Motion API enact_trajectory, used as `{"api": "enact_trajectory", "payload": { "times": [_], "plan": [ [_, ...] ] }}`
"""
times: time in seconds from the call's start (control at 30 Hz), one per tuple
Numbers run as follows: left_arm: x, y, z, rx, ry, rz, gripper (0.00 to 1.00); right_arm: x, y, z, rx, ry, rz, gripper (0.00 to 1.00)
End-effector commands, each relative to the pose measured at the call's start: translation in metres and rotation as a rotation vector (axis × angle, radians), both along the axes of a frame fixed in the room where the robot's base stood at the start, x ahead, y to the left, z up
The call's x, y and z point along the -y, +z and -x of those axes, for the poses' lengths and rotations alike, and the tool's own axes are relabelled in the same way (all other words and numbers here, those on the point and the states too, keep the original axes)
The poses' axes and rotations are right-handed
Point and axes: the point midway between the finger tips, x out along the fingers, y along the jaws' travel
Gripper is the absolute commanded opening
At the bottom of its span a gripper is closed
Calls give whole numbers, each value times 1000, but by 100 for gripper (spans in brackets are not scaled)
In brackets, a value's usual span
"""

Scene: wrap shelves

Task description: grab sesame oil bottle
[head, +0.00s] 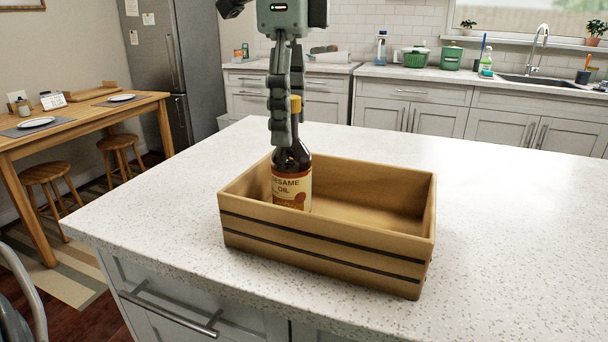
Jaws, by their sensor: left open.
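The sesame oil bottle (291,188) is dark brown with a cream label and a yellow cap. It stands upright in the left part of a wooden crate (325,246) on the counter. My left gripper (287,140) points down from above, with its fingers around the bottle's neck and cap. The jaws are open, and one finger hides part of the neck. I cannot tell whether a finger touches the glass. The bottle's base is hidden behind the crate's front wall. My right gripper is not in view.
The crate's right part looks empty. The white speckled counter (510,240) is clear around the crate. A wooden table (70,121) with plates and two stools stands at the left. Cabinets and a sink (540,80) line the back wall.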

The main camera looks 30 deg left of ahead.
Motion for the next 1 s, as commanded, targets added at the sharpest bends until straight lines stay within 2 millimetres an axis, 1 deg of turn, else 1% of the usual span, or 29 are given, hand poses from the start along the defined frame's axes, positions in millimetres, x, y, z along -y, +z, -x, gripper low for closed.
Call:
{"api": "enact_trajectory", "payload": {
  "times": [0.23,0.4,0.5,0.7,0.73,0.77,1.0],
  "plan": [
    [3,-33,3,-3,-2,0,72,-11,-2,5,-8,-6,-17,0],
    [4,-56,4,-2,1,1,72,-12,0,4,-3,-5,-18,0],
    [4,-61,3,0,2,1,72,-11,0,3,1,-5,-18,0],
    [4,-62,3,1,2,0,72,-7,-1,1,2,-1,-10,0],
    [4,-62,3,2,2,0,70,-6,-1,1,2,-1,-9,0],
    [4,-62,3,2,2,0,67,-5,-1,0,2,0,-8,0],
    [4,-61,3,1,2,0,37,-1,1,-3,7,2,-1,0]
  ]
}}
